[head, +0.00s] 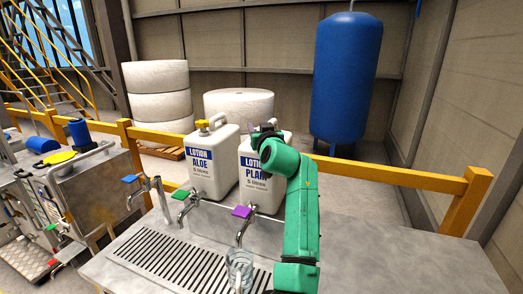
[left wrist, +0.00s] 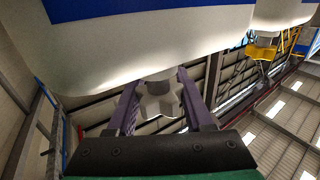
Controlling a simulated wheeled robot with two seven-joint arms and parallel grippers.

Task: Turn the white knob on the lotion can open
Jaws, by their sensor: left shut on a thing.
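The white lotion can labelled "PLAIN" (head: 247,184) stands upright at the back of the metal counter, partly hidden by my green arm. My left gripper (head: 264,129) is at the top of this can in the head view. In the left wrist view the white lobed knob (left wrist: 160,96) sits between the two fingers of the left gripper (left wrist: 160,107), which is shut on it. The can body (left wrist: 150,45) fills the top of that view. In the head view the knob is mostly hidden behind the gripper. My right gripper is not in view.
A white can labelled "ALOE" (head: 212,165) with a yellow knob (head: 210,122) stands to the left. Taps with blue (head: 130,179), green (head: 181,194) and purple (head: 242,211) handles line the counter. A clear glass (head: 239,268) stands on the drain grille (head: 165,262). The counter's right side is clear.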

